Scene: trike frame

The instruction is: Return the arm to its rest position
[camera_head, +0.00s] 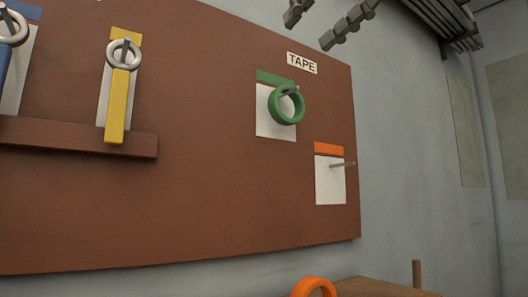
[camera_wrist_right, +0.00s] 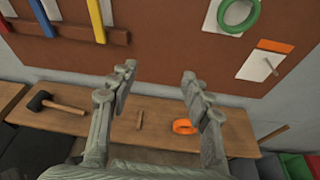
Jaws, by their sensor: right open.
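My right gripper (camera_head: 308,31) shows at the top edge of the head view, in front of the wall and above the brown board. In the right wrist view my right gripper (camera_wrist_right: 157,75) has its two fingers spread wide with nothing between them. An orange tape ring (camera_wrist_right: 183,126) lies on the wooden bench (camera_wrist_right: 233,125), apart from the fingers. In the head view only the top of the orange ring (camera_head: 314,287) shows at the bottom edge. My left gripper is in neither view.
A green tape ring (camera_head: 286,105) hangs on the board (camera_head: 200,80) under a TAPE label (camera_head: 302,63). The peg (camera_head: 342,164) by the orange-topped card (camera_head: 330,185) is bare. A hammer (camera_wrist_right: 55,104) and a short wooden peg (camera_wrist_right: 139,120) are on the bench.

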